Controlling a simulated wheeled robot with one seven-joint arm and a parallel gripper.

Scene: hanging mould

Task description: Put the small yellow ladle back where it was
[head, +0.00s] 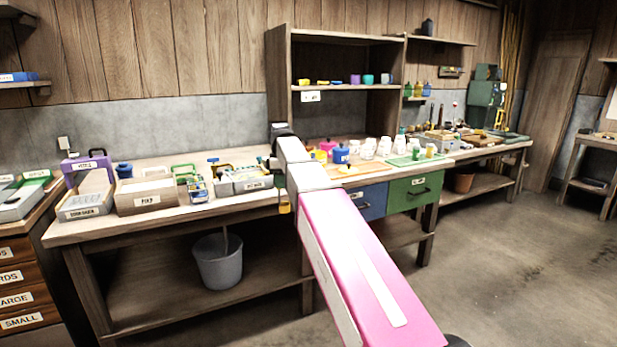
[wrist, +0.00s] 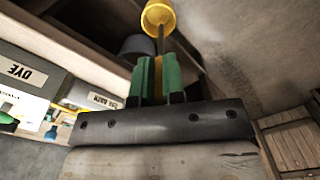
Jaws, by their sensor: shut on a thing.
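The small yellow ladle (wrist: 158,16) shows at the top of the wrist view, with its thin dark handle running down between the green fingers. My gripper (wrist: 158,64) is shut on that handle. In the head view the yellow ladle (head: 284,207) is small and low, just below my arm's end at the bench's front edge. The fingers are mostly hidden there by my arm. I cannot tell from the frames whether the ladle touches anything besides my gripper.
The long wooden bench (head: 165,217) carries several labelled trays and boxes, including a box marked PINS (head: 146,200). A grey bucket (head: 219,262) stands on its lower shelf. Blue and green drawers (head: 415,193) are to the right. The floor at right is clear.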

